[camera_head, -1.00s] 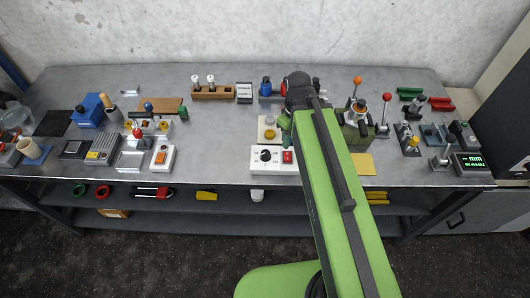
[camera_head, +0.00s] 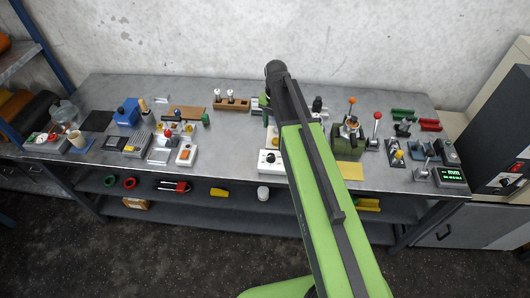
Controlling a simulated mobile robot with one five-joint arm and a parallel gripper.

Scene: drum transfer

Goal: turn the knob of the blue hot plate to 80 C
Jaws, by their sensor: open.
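A white box with a round black knob (camera_head: 270,157) stands near the bench's front edge, left of my arm. My arm covers its right part. I cannot tell whether it belongs to the blue hot plate, and its scale is too small to read. A blue box (camera_head: 127,112) stands at the left on the bench; I see no clear knob on it.
A wooden rack (camera_head: 231,104) with white-topped pieces stands at the back. A white box with an orange button (camera_head: 186,154) stands to the left. Right of my arm are a green machine (camera_head: 349,143), a red-topped lever (camera_head: 376,120) and a yellow sheet (camera_head: 350,171).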

